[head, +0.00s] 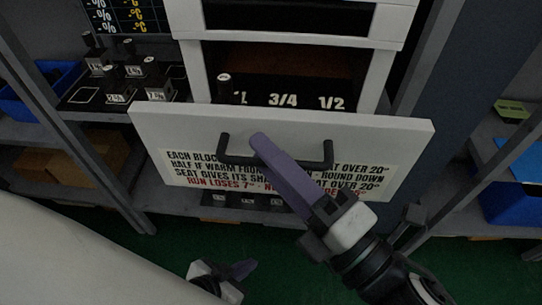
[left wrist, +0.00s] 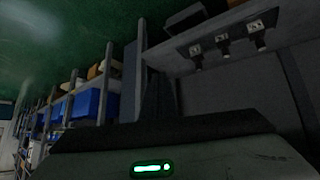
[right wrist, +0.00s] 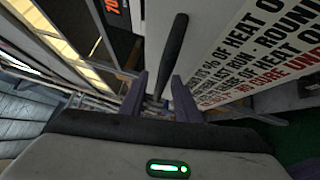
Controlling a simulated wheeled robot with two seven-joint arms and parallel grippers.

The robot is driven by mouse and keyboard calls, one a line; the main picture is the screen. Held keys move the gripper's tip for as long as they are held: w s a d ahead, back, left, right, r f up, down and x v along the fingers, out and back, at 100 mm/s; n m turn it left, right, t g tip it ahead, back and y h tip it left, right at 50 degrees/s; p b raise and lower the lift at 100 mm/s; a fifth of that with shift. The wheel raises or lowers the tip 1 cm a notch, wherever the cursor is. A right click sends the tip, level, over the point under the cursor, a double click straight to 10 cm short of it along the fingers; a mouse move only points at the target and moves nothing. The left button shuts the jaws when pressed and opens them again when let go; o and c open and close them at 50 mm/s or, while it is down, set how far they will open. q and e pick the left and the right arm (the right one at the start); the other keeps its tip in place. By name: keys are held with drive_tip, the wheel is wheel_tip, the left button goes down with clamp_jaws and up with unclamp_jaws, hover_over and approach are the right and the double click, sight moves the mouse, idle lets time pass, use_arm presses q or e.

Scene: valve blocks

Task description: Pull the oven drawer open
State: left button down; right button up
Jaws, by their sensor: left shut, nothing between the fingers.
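The white oven drawer (head: 290,130) stands out from its cabinet, and its inside shows labels reading 3/4 and 1/2. Its front carries a printed sign and a black bar handle (head: 235,160). My right gripper (head: 258,140) reaches in from the lower right, with its purple fingers across the handle. In the right wrist view the fingers (right wrist: 160,78) are apart and the handle bar (right wrist: 174,45) runs between them; I cannot tell whether they touch it. My left gripper (head: 243,269) is low, shut and empty, away from the drawer.
A shelf at the left holds dark blocks with tags (head: 125,72), a blue bin (head: 30,100) and brown boxes (head: 65,168). A blue bin (head: 515,190) stands on the right shelf. Green floor (head: 150,265) lies open below the drawer.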

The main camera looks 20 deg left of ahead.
use_arm(q)
drive_tip(key=shift+d+r, duration=0.1)
